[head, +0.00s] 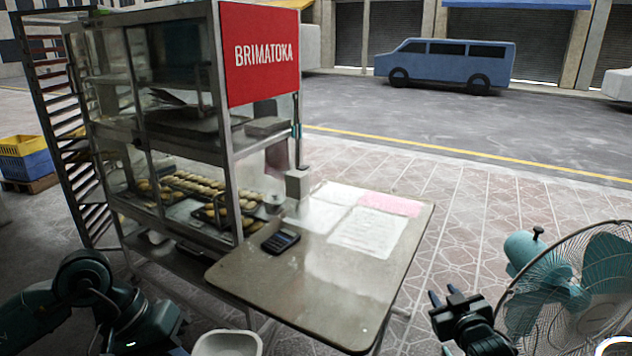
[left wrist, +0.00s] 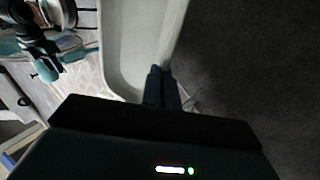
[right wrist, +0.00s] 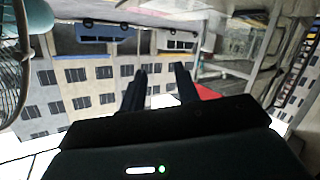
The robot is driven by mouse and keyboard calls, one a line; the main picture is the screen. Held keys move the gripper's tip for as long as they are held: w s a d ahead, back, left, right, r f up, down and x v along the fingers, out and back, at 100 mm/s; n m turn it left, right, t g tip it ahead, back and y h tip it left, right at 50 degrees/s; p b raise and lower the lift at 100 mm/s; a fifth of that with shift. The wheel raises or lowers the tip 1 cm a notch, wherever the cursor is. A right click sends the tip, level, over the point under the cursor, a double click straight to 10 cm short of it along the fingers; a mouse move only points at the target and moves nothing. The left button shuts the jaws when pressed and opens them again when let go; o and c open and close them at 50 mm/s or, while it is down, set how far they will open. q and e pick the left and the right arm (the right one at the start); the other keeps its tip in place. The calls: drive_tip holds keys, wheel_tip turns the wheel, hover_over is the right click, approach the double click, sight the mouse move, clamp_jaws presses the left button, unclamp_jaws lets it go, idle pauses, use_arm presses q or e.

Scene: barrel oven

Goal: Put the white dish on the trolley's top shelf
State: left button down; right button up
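The white dish (head: 227,344) shows only in part at the bottom edge of the head view. It fills the upper middle of the left wrist view (left wrist: 135,45) as a long pale tray with a raised rim. My left gripper (left wrist: 163,75) has its two fingers close together at the dish's rim and appears shut on it. The fingers are hidden in the head view. My right gripper (head: 444,294) is empty, its fingers apart, left of the fan; it also shows in the right wrist view (right wrist: 160,80). No trolley shelf can be clearly identified.
A glass food case (head: 180,130) with trays of buns stands at left centre. Its side table (head: 310,290) holds papers and a dark calculator (head: 280,241). A tall slotted rack (head: 65,120) stands behind left. A teal fan (head: 565,290) is at right.

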drive_tip(key=s+a+f+g+y, duration=0.1)
drive_tip(key=s+a+f, duration=0.3)
drive_tip(key=s, duration=0.6)
drive_tip(key=s+a+f+g+y, duration=0.1)
drive_tip(key=s+a+f, duration=0.3)
drive_tip(key=s, duration=0.6)
drive_tip(key=s+a+f+g+y, duration=0.1)
drive_tip(key=s+a+f, duration=0.3)
drive_tip(key=s, duration=0.6)
drive_tip(key=shift+s+a+f+m+g, duration=0.2)
drive_tip(key=shift+a+f+m+g, duration=0.15)
drive_tip(key=shift+a+g, duration=0.45)
drive_tip(key=shift+w+r, duration=0.1)
